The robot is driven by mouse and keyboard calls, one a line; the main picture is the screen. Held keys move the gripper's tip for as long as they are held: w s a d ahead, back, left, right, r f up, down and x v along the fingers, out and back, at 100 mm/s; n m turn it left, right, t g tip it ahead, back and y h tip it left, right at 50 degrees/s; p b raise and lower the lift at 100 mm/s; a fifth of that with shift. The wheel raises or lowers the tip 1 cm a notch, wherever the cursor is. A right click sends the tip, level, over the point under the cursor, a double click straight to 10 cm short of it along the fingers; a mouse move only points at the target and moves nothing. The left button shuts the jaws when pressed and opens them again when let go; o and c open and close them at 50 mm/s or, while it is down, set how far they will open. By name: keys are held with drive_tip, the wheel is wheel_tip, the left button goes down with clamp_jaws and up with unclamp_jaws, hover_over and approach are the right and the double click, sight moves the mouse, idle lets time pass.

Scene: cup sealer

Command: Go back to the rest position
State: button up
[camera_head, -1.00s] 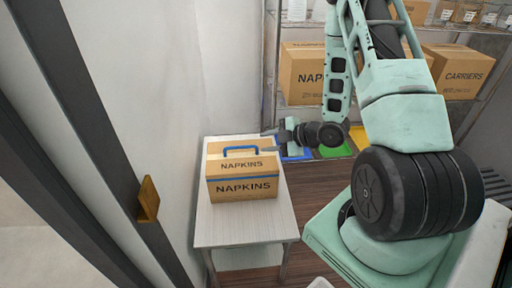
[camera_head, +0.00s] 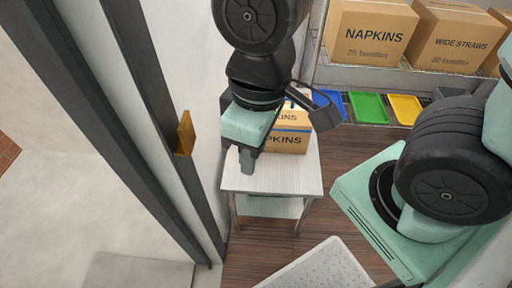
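My gripper (camera_head: 284,138) hangs below the dark wrist of my arm in the upper middle of the head view. Its two dark grey fingers are spread wide apart, with nothing seen held between them. The cardboard napkins box (camera_head: 287,141) sits on the small white table (camera_head: 283,176), beyond the gripper in this view. The gripper and wrist hide the box's left part and most of its top. I cannot tell how far the gripper is from the box.
A metal shelf at the back right holds cardboard boxes marked napkins (camera_head: 367,36) and wide straws (camera_head: 455,45). Blue, green (camera_head: 368,108) and yellow trays sit below. A wall and a dark door frame with a brass handle (camera_head: 184,134) stand left. A pale mat (camera_head: 320,268) lies on the floor.

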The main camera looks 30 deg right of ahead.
drive_tip(key=shift+s+a+r, duration=0.1)
drive_tip(key=shift+s, duration=0.35)
wheel_tip(320, 180, up, 15)
drive_tip(key=p, duration=1.5)
drive_tip(key=shift+r, duration=0.1)
